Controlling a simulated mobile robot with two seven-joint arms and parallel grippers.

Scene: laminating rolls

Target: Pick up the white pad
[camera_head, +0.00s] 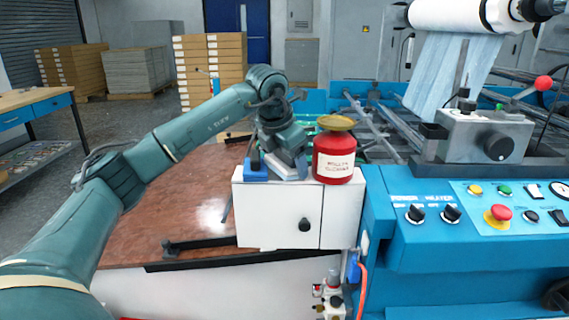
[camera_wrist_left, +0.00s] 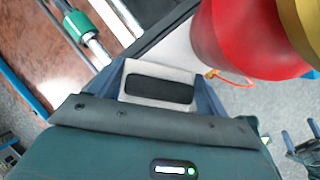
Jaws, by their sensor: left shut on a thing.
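The white pad (camera_wrist_left: 133,94) shows in the left wrist view as a pale block with a dark oval on its face. My left gripper (camera_wrist_left: 160,92) is shut on it, one finger on each side. In the head view my left gripper (camera_head: 290,172) points down at the top of the white cabinet, just left of the red canister. There the pad is mostly hidden by the gripper, and I cannot tell whether it touches the cabinet top.
The red canister (camera_head: 334,165) with a yellow lid stands close right of my gripper on the white cabinet (camera_head: 275,210). The blue machine (camera_head: 430,245) with knobs and buttons is at the right. A brown table surface (camera_head: 170,210) lies left.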

